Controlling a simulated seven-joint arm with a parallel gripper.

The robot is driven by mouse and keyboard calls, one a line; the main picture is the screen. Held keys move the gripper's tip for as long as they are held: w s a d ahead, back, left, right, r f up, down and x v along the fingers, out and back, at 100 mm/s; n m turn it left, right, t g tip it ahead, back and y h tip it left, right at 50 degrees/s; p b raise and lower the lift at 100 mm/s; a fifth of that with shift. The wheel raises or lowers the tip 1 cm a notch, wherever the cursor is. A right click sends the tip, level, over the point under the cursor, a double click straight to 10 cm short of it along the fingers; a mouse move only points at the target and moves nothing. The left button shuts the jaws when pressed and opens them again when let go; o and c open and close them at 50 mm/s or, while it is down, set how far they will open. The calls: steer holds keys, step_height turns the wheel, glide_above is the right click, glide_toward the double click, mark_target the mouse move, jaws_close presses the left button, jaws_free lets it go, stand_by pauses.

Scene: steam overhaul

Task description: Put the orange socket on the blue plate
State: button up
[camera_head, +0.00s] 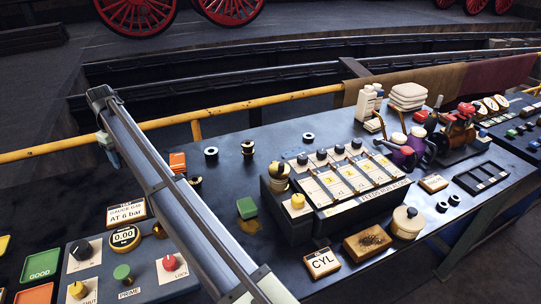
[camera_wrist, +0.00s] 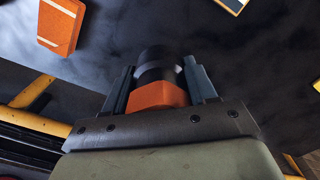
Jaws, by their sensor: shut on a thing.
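In the wrist view my gripper (camera_wrist: 160,84) is shut on the orange socket (camera_wrist: 158,97), which sits between the two fingers. A dark cylinder with a grey band (camera_wrist: 157,62) rises from the orange part; I cannot tell whether it is one piece with it. In the head view my arm crosses the left side of the bench, and I cannot make out the gripper or the socket.
An orange box (camera_head: 177,162) stands behind my arm and also shows in the wrist view (camera_wrist: 60,25). Dark round parts (camera_head: 211,153) (camera_head: 248,147) stand near the back edge. A yellow rail (camera_head: 270,101) runs behind.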

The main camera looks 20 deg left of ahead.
steer(key=w+d+m, duration=0.1)
steer(key=w+d, duration=0.4)
steer(key=w, duration=0.3)
steer(key=w+d+m, duration=0.1)
steer(key=w+d, duration=0.4)
steer(key=w, duration=0.2)
steer(key=r+m, duration=0.2)
steer(key=m, duration=0.4)
glide_above(300, 149)
steer(key=s, duration=0.2)
steer(key=shift+s+d+f, duration=0.55)
steer(key=shift+s+f, duration=0.1)
steer(key=shift+s, duration=0.7)
steer(key=shift+f, duration=4.8)
steer(key=shift+f, duration=0.15)
steer(key=o, duration=1.4)
